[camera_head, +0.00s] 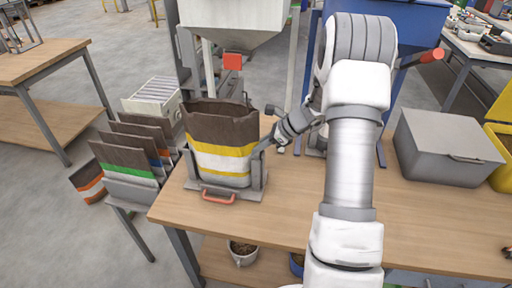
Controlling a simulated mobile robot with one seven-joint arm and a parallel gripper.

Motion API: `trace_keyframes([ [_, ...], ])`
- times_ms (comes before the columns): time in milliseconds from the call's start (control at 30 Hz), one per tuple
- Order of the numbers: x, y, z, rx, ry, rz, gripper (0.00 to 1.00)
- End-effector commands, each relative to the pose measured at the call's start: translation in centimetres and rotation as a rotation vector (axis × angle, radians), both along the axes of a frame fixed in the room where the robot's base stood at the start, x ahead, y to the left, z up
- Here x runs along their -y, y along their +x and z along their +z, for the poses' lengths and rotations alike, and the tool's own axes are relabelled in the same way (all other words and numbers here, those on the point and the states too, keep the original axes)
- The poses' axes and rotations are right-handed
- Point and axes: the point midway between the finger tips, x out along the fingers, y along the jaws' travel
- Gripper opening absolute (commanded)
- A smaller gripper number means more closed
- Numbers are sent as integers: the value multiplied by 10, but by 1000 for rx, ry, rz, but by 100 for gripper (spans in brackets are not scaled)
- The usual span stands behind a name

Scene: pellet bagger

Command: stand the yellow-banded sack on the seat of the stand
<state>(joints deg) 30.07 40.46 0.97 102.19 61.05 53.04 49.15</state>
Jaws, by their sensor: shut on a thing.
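The yellow-banded sack (222,162) is upright, brown at the open top with yellow and white bands below. It stands between the side posts of the grey stand (258,178) on the wooden bench. The sack hides the seat, so I cannot tell whether its bottom touches it. My gripper (266,142) reaches in from the right and is shut at the sack's right edge, close to the stand's right post. The fingertips are small and the exact grip is hard to see.
A red handle (218,195) is at the stand's front. A hopper (233,22) hangs above and behind the sack. Other banded sacks (128,160) lean in a rack at left. A grey lidded box (445,146) sits on the bench (430,225) at right; bare bench lies between.

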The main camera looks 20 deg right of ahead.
Motion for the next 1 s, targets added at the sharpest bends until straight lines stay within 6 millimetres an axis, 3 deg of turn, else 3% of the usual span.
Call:
trace_keyframes([
  [267,0,0,-6,0,0,0,0],
  [300,0,0,-7,0,0,0,14],
  [500,0,0,-6,0,0,0,47],
  [833,2,-1,-4,1,0,-1,47],
  [1000,15,-9,12,3,-2,-2,47],
])
